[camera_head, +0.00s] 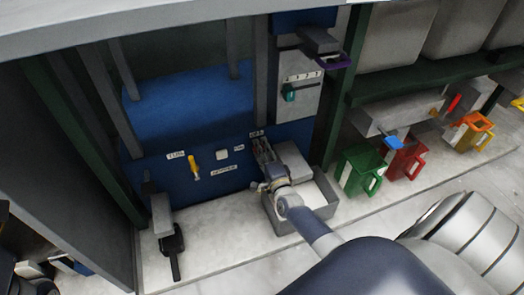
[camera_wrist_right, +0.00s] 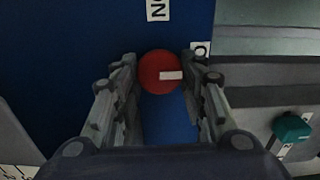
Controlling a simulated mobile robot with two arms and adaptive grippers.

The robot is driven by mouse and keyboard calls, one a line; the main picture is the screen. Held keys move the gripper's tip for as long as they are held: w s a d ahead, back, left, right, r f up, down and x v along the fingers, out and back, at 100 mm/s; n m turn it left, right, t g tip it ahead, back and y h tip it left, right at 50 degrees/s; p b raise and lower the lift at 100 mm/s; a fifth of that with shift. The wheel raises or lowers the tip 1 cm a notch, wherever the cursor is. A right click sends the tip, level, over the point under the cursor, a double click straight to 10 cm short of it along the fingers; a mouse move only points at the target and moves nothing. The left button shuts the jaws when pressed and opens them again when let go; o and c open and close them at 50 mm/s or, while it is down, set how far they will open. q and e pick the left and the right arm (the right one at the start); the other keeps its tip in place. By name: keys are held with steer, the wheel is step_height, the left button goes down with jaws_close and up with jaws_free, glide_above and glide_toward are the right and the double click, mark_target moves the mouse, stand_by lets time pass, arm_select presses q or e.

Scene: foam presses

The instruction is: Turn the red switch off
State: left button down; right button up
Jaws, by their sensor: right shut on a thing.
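The red switch (camera_wrist_right: 160,73) is a round red knob with a white mark on the blue panel. In the right wrist view the mark extends from near the knob's middle toward the right. A partly cut-off white label (camera_wrist_right: 157,10) is above it, and another label (camera_wrist_right: 200,48), partly hidden by a finger, is at upper right. My right gripper (camera_wrist_right: 163,82) has a finger on each side of the knob and is shut on it. In the head view my right gripper (camera_head: 264,152) is against the panel and hides the knob.
A yellow switch (camera_head: 193,167) and a white button (camera_head: 222,155) are left on the panel (camera_head: 215,182). A grey open box (camera_head: 328,208) is below my right gripper. Green (camera_head: 360,172), red (camera_head: 402,160) and orange (camera_head: 468,134) containers stand right. A teal knob (camera_wrist_right: 291,128) is nearby.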

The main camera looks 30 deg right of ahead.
steer(key=shift+m, duration=0.4)
steer(key=o, duration=1)
steer(key=shift+o, duration=0.2)
steer(key=v, duration=1.2)
